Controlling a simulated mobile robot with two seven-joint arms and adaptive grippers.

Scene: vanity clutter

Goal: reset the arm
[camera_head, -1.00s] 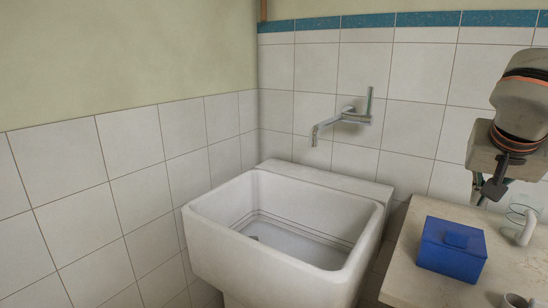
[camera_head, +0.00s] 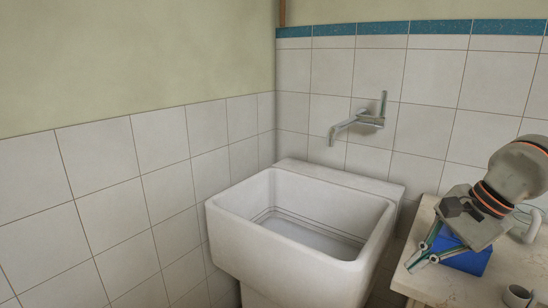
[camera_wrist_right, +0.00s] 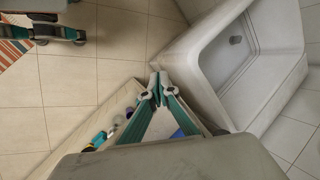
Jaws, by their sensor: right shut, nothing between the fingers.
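My right gripper (camera_head: 416,260) is at the right of the head view, pointing down and left. It is shut and empty, over the left part of a blue lidded box (camera_head: 472,262) on the counter. It hides much of the box. In the right wrist view its fingertips (camera_wrist_right: 158,88) meet, and a little blue of the box (camera_wrist_right: 178,134) shows between the finger links. My left gripper is not in view.
A white sink (camera_head: 300,235) stands left of the beige counter (camera_head: 425,222), with a wall tap (camera_head: 360,122) above it. A small cup (camera_head: 516,296) is at the counter's front right. Small items (camera_wrist_right: 120,120) lie on the counter. Open tiled floor (camera_wrist_right: 110,50) shows beyond.

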